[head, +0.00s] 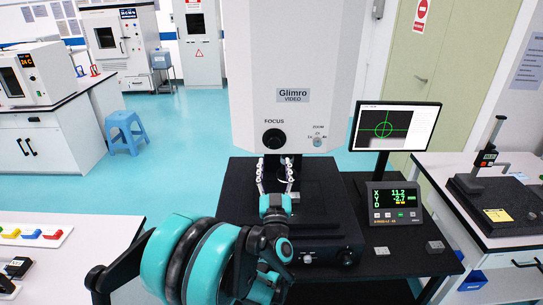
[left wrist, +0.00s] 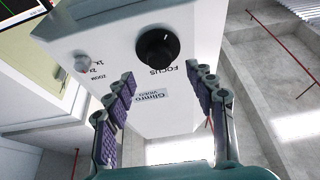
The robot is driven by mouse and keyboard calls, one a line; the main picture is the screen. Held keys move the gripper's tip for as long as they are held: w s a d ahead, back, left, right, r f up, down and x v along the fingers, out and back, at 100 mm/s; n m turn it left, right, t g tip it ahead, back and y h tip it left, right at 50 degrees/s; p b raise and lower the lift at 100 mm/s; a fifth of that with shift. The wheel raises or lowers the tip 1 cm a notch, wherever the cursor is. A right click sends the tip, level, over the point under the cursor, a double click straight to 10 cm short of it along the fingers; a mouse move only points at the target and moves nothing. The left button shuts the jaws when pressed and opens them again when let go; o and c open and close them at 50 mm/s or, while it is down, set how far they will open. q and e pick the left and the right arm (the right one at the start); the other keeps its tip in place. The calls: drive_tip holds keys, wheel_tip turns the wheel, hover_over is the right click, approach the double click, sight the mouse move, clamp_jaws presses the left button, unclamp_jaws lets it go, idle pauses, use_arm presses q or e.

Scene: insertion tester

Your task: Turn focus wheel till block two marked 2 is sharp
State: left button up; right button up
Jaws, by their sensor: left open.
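The black focus wheel (head: 274,139) sits on the front of the white Glimro video measuring machine (head: 294,70), under the word FOCUS. It also shows in the left wrist view (left wrist: 157,48). My left gripper (head: 275,167) is open and empty just below the wheel in the head view. In the left wrist view the wheel appears beyond the purple-padded fingertips (left wrist: 162,76), apart from them. I cannot make out a 2 on any block. My right gripper is not in view.
A smaller zoom knob (head: 317,142) is right of the focus wheel. A readout box (head: 394,203) stands right of the machine's base. Small grey blocks (head: 435,246) lie on the black table in front of it. A gauge stand (head: 490,185) is on the right bench.

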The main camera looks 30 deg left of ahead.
sight(274, 146)
use_arm(q)
drive_tip(key=x, duration=0.6)
drive_tip(key=shift+w+a, duration=0.15)
drive_tip(key=shift+w, duration=0.15)
drive_tip(key=shift+r, duration=0.1)
drive_tip(key=shift+c, duration=0.3)
drive_tip(key=c, duration=1.1)
